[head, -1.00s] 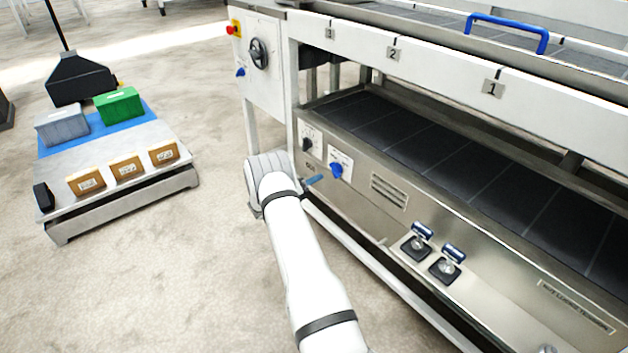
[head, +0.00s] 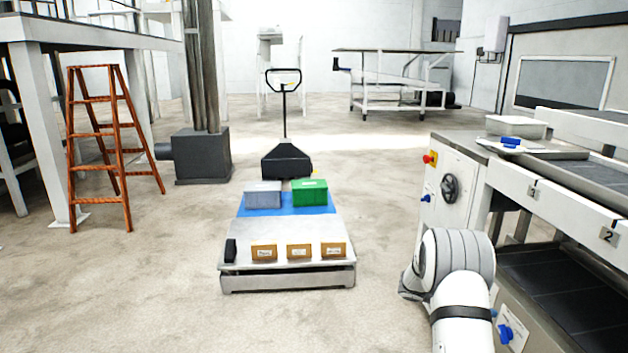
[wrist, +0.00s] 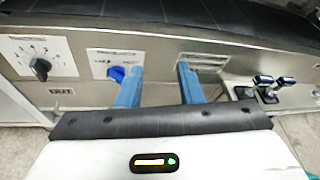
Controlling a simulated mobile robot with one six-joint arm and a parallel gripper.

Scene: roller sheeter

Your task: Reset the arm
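My gripper (wrist: 160,72) shows in the wrist view, with its two blue fingers apart and nothing between them. It faces the sheeter's lower steel panel (wrist: 218,88). A blue knob (wrist: 116,74) is just left of the left finger, and a black knob (wrist: 41,68) is further left. Two blue-topped levers (wrist: 275,82) are to the right. In the head view my white arm (head: 460,300) bends at the lower right beside the roller sheeter (head: 462,170). The gripper itself is hidden there. The blue knob (head: 505,334) shows low at the right.
An orange ladder (head: 100,150) and a grey column base (head: 202,156) stand left. Floor between platform and sheeter is clear.

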